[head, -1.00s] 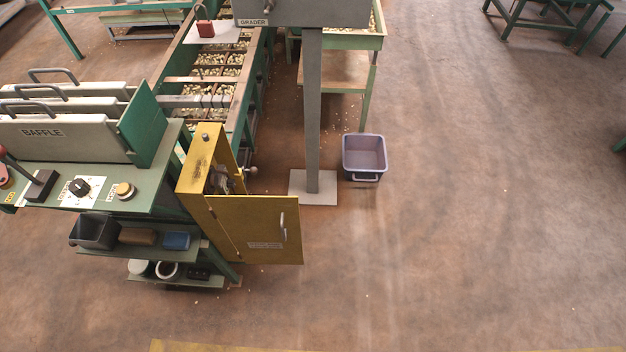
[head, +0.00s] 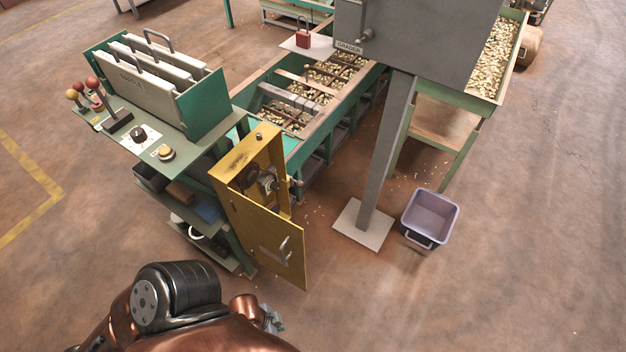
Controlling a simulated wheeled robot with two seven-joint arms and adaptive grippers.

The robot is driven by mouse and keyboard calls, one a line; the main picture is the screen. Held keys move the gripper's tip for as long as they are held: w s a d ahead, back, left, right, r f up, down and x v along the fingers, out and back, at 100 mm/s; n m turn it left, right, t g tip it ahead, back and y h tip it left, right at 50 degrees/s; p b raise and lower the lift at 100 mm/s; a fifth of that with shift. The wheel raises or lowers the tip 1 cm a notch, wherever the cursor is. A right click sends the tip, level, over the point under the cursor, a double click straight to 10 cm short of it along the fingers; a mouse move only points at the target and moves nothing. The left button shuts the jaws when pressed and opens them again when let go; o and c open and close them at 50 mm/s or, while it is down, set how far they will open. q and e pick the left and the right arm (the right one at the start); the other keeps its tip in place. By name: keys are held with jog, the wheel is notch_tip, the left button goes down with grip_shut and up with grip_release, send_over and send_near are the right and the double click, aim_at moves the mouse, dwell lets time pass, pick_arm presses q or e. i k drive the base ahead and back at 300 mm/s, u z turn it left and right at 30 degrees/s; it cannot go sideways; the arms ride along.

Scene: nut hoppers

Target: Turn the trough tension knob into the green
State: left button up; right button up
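A yellow cabinet (head: 248,155) stands at the near end of the trough (head: 318,97), with its door (head: 268,240) swung open. Inside it is dark round hardware (head: 267,181), partly shaded. A small knob-like part (head: 297,184) sticks out just right of the cabinet. I cannot tell which of these is the tension knob, and no green mark is readable. My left arm enters at the bottom. Its gripper (head: 273,318) shows small and partly hidden behind the arm, below the cabinet door and apart from it; its opening is unclear. My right gripper is out of view.
A green bench (head: 190,160) left of the cabinet carries baffle plates, levers and a dial (head: 139,134). A grey post (head: 385,155) on a pale foot plate and a purple bin (head: 430,217) stand to the right. The floor in front of the door is clear.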

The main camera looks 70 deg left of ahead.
aim_at(275, 185)
jog(key=i, duration=2.8)
jog(key=u, duration=4.7)
